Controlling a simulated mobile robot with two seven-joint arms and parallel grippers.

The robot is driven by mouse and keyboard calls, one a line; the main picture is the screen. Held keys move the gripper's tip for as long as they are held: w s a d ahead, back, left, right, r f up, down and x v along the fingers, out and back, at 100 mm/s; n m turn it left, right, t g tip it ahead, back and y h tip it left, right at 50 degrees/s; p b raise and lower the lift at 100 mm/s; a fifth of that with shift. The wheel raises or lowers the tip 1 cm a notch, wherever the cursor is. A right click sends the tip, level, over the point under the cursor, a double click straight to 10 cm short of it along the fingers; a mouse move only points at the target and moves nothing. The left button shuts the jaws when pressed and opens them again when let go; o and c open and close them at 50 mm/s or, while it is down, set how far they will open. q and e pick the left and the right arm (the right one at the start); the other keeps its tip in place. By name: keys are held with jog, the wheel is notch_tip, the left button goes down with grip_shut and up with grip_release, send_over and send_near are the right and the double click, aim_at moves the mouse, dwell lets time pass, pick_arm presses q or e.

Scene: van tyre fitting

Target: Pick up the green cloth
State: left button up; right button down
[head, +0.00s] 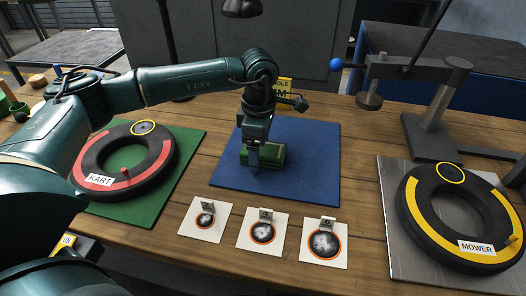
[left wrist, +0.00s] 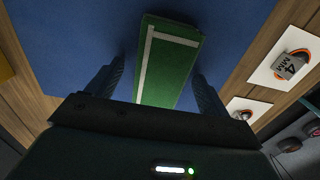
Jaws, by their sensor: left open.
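The green cloth (head: 274,154) looks like a thick folded pad and lies on the blue mat (head: 312,172) in the head view. In the left wrist view the cloth (left wrist: 168,58) is green with a white stripe along two edges. My left gripper (head: 254,163) points down at the cloth and partly hides it in the head view. In the left wrist view the fingers of the left gripper (left wrist: 158,80) are apart, one on each side of the cloth, with gaps showing. My right gripper cannot be made out.
A KART tyre (head: 88,160) lies on a green mat at left, and a MOWER tyre (head: 417,212) on a grey plate at right. Several white cards with round patches (head: 282,240) lie in front of the blue mat. A stand (head: 432,130) rises at back right.

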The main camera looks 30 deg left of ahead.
pick_arm(q)
jog(key=shift+f, duration=0.1)
jog(key=c, duration=1.1)
jog(key=shift+o, duration=0.2)
